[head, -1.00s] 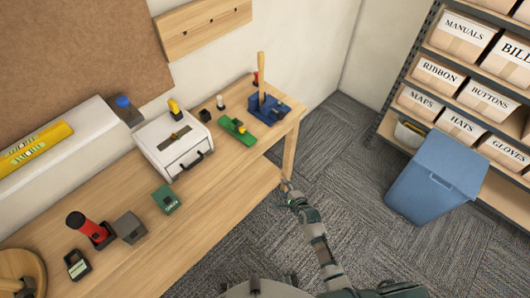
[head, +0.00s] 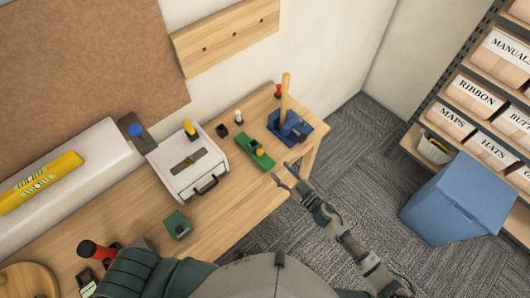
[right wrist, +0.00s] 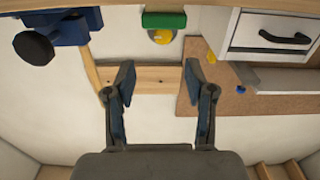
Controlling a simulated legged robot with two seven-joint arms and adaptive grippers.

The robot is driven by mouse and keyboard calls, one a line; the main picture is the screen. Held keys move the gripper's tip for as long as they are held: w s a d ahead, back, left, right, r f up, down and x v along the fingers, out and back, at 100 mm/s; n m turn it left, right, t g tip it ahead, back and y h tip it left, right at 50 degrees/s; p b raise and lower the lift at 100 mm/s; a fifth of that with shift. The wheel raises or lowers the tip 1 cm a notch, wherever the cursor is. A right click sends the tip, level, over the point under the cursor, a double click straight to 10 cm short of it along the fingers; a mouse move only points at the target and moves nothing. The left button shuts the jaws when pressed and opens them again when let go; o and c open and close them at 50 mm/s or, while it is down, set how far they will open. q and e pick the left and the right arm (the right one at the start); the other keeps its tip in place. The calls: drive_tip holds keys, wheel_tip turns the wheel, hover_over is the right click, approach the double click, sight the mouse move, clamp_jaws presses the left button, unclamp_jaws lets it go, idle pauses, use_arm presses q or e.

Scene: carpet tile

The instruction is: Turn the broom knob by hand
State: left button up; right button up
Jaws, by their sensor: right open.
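A blue block (head: 290,126) with an upright wooden handle (head: 285,98) stands at the right end of the wooden workbench. In the right wrist view the blue block (right wrist: 68,28) is at the upper left, with a round black knob (right wrist: 34,47) on its side. My right gripper (head: 284,176) is beyond the bench's front edge, below and in front of the blue block. In the right wrist view the right gripper (right wrist: 158,78) has its fingers apart with nothing between them, clear of the knob. My left gripper is not in view.
A green tool (head: 256,153) lies left of the blue block, near a white drawer box (head: 187,165). A small green block (head: 177,225) sits near the front edge. A blue bin (head: 460,200) stands on the carpet by the shelves.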

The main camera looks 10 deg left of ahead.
sight(261, 153)
drive_tip(key=x, duration=1)
drive_tip(key=shift+a, duration=0.5)
drive_tip(key=shift+d, duration=0.4)
clamp_jaws()
drive_tip(key=shift+s+a+r, duration=0.1)
drive_tip(key=shift+a+r, duration=0.05)
